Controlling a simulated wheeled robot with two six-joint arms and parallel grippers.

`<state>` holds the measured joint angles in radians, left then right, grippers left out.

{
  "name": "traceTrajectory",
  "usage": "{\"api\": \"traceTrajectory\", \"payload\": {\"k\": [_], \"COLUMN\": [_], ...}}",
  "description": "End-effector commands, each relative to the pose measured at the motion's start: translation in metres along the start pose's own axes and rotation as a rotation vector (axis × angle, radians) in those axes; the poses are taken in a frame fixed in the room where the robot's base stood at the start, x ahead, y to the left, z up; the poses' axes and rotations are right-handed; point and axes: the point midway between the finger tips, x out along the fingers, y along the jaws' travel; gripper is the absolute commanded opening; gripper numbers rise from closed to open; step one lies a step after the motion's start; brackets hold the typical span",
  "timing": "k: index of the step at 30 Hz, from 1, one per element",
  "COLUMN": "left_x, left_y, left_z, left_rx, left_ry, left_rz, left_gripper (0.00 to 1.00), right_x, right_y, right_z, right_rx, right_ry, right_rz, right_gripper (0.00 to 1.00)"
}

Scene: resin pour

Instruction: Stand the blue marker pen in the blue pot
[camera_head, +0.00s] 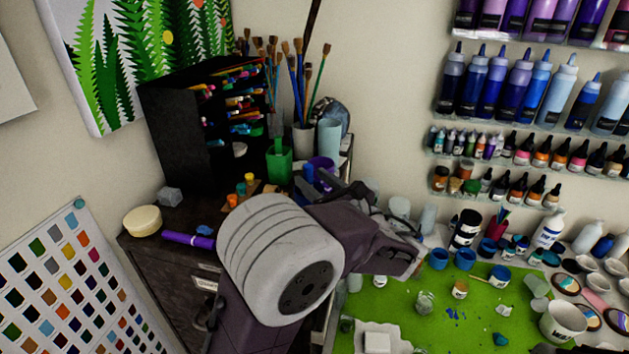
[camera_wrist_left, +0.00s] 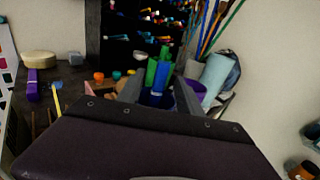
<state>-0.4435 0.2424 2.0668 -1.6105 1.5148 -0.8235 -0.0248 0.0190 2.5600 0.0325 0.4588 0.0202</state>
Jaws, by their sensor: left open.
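A blue marker pen (camera_head: 309,173) stands upright at the back of the dark cabinet top, beside the green pot (camera_head: 279,165). In the left wrist view the blue pen (camera_wrist_left: 159,78) shows between my two fingers. My left gripper (camera_head: 325,186) is open around or just in front of the pen; I cannot tell whether it touches it. My right gripper is not in view.
A purple pot (camera_head: 322,164), a pale blue cup (camera_head: 328,138) and a jar of brushes (camera_head: 302,140) stand close by the pen. A black pen rack (camera_head: 180,135) is behind. A purple marker (camera_head: 188,240) lies at the cabinet's left. Bottles and small jars crowd the mat's back edge.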

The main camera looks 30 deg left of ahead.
Motion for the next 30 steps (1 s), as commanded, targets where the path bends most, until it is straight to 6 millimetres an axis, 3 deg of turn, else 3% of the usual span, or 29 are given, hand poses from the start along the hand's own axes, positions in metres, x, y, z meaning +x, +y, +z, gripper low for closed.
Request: {"api": "traceTrajectory", "payload": {"k": [9, 15, 30], "left_x": [-0.059, -0.086, -0.089], "left_y": [-0.001, -0.001, 0.000], "left_z": [-0.003, -0.001, 0.000], "left_rx": [-0.003, -0.001, 0.000], "left_ry": [-0.001, 0.000, 0.000], "left_rz": [-0.006, -0.003, 0.000], "left_gripper": [0.42, 0.42, 0.42], "right_x": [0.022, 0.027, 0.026], "right_y": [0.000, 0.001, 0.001], "right_z": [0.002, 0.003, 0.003], "right_rx": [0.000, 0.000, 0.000], "right_ry": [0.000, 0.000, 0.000], "right_rz": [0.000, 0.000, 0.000], "right_gripper": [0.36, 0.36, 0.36]}}
